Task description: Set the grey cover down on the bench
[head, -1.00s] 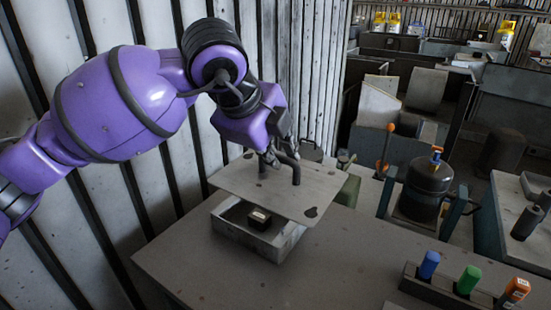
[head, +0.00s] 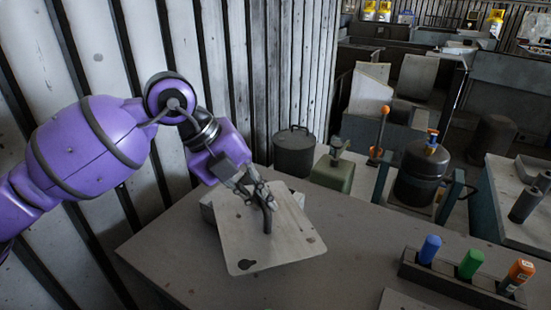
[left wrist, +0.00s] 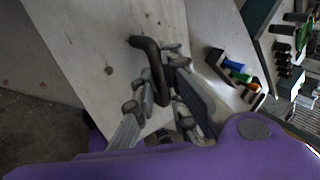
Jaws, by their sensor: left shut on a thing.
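The grey cover (head: 285,245) is a flat plate with a keyhole-shaped hole near its front corner and a dark bent handle (head: 267,218). My left gripper (head: 258,194) is shut on the handle, above the plate. The cover is over the bench (head: 375,245), in front of the grey housing (head: 207,208), and hides most of it. I cannot tell whether the cover touches the bench. In the left wrist view the cover (left wrist: 85,40) fills the upper left and the handle (left wrist: 148,50) runs between my fingers. My right gripper is not in view.
A rack with blue, green and orange markers (head: 470,270) stands at the front right of the bench. A dark lidded pot (head: 293,155) and a green object (head: 333,172) are behind. A ribbed wall (head: 95,60) is on the left. The middle of the bench is clear.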

